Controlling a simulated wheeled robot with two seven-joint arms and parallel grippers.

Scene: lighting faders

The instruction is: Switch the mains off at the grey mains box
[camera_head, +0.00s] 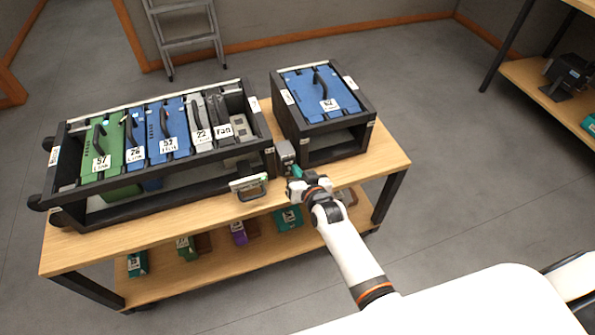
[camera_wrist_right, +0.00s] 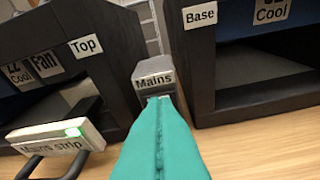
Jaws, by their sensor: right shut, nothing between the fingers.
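The grey mains box (camera_head: 285,152) stands on the table between the two black racks. In the right wrist view the box (camera_wrist_right: 153,78) carries a "Mains" label, and its lower front is hidden behind my teal fingers. My right gripper (camera_head: 295,172) is shut and empty, with its fingertips (camera_wrist_right: 160,102) at the front of the box just below the label. I cannot tell whether the tips touch it. The switch itself is hidden or too small to make out. My left gripper is not in view.
The mains strip (camera_head: 248,184) with a dark handle and a green light sits left of my gripper at the table's front edge. A long rack (camera_head: 105,190) of green, blue and grey modules stands left; a smaller rack (camera_head: 338,150) stands right. Bare wood (camera_head: 390,158) lies at the right end.

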